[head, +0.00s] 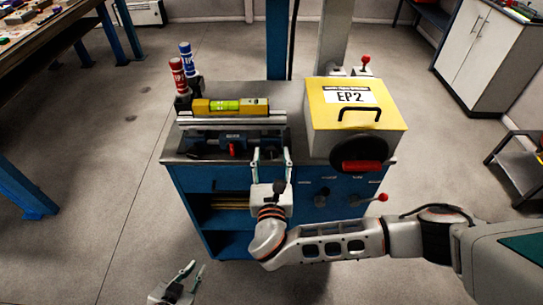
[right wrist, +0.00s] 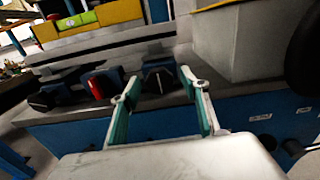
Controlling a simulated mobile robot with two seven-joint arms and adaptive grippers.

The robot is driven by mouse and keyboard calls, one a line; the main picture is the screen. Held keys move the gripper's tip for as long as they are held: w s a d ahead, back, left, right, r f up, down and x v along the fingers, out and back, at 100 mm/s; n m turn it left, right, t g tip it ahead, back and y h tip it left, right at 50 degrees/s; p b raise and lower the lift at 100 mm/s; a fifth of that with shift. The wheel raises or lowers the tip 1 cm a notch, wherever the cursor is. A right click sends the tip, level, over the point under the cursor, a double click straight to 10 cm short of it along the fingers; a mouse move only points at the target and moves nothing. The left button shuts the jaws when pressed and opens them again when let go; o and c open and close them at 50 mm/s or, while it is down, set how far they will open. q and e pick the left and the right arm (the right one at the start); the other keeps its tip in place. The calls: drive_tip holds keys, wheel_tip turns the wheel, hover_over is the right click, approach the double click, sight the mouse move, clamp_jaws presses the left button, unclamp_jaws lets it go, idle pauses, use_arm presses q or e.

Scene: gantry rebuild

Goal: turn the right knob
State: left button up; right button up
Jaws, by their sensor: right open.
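My right gripper (head: 271,155) is open and empty at the cabinet's front edge, to the left of and above the knobs. Its fingers also show in the right wrist view (right wrist: 160,88), pointing at the worktop. My left gripper (head: 192,268) is low at the bottom left, apparently open and empty, away from the cabinet.
A red-tipped lever (head: 382,197) sticks out right of the right knob. A yellow level (head: 230,107) and two marker-like bottles (head: 188,62) stand on the left side.

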use_arm(q)
drive_tip(key=shift+a, duration=0.1)
use_arm(e)
drive_tip(key=shift+c, duration=0.3)
drive_tip(key=c, duration=1)
use_arm(q)
drive_tip(key=shift+a+f, duration=0.1)
drive_tip(key=shift+a, duration=0.05)
use_arm(e)
drive_tip(key=shift+c, duration=0.2)
drive_tip(key=shift+f+m+b, duration=0.2)
drive_tip(key=shift+m+b, duration=0.1)
drive_tip(key=shift+m, duration=0.3)
drive_tip(key=shift+m+b, duration=0.3)
drive_tip(key=shift+m, duration=0.6)
drive_tip(key=shift+r+m, duration=0.1)
drive_tip(key=shift+m, duration=0.4)
drive_tip(key=o, duration=1.1)
drive_tip(key=shift+r, duration=0.1)
drive_tip(key=shift+c, duration=0.2)
use_arm(q)
drive_tip(key=shift+w+d+r, duration=0.15)
drive_tip(key=shift+w+d, duration=0.05)
drive_tip(key=shift+d, duration=0.25)
drive_tip(key=shift+w+d+r, duration=0.15)
drive_tip(key=shift+w+d, duration=0.05)
drive_tip(key=shift+d, duration=0.2)
use_arm(e)
drive_tip(key=shift+o, duration=0.2)
